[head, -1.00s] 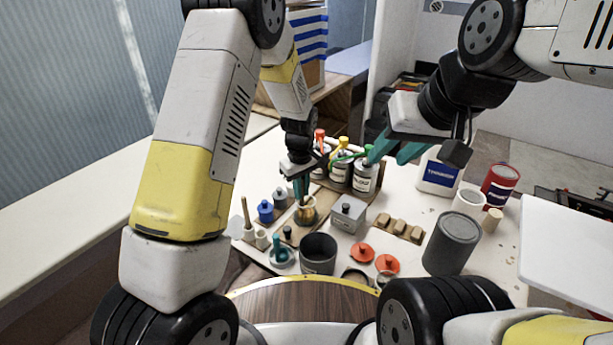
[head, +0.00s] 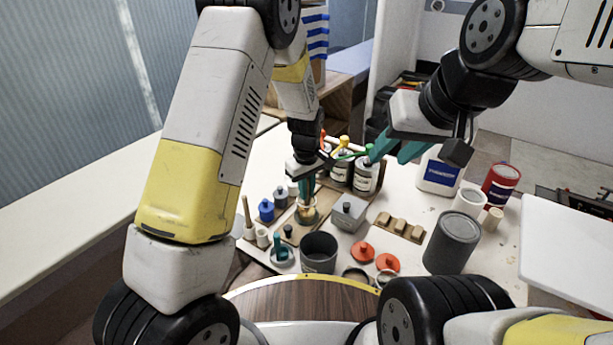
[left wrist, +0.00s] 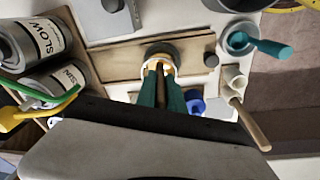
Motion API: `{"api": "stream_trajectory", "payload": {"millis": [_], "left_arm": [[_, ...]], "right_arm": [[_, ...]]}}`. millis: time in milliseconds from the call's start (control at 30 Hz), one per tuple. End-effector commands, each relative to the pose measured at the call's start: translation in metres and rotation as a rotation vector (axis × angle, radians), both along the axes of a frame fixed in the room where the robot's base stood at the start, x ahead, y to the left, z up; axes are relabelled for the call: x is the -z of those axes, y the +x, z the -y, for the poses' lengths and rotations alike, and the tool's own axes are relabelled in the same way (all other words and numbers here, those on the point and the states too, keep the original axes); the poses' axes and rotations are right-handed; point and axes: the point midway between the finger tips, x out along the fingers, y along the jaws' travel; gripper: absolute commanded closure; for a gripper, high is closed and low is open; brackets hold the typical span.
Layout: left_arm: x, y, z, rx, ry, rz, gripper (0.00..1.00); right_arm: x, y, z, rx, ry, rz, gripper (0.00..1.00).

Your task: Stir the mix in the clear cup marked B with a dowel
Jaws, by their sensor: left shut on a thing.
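A clear cup (head: 307,215) with an amber mix stands on a wooden board, below my left gripper (head: 305,200). Its letter is not readable. The left wrist view shows the cup's rim (left wrist: 146,55) around the low end of a brown dowel (left wrist: 160,70). My left gripper, also in the left wrist view (left wrist: 161,88), is shut on that dowel, whose tip is down inside the cup. The fingers hide part of the cup. My right gripper (head: 388,160) hangs over the back right of the bench, its teal fingers apart and empty.
A grey can (head: 452,243) stands further right.

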Motion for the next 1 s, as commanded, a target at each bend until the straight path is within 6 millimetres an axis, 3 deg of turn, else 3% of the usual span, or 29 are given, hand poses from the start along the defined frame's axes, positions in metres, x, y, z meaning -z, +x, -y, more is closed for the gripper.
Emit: {"api": "stream_trajectory", "payload": {"millis": [467, 1000], "left_arm": [[-0.002, 0.002, -0.002, 0.002, -0.001, 0.001, 1.0], [-0.043, -0.003, -0.002, 0.003, -0.001, 0.002, 1.0]], "right_arm": [[0.0, 0.0, 0.0, 0.0, 0.0, 0.0, 0.64], [0.0, 0.0, 0.0, 0.0, 0.0, 0.0, 0.64]]}}
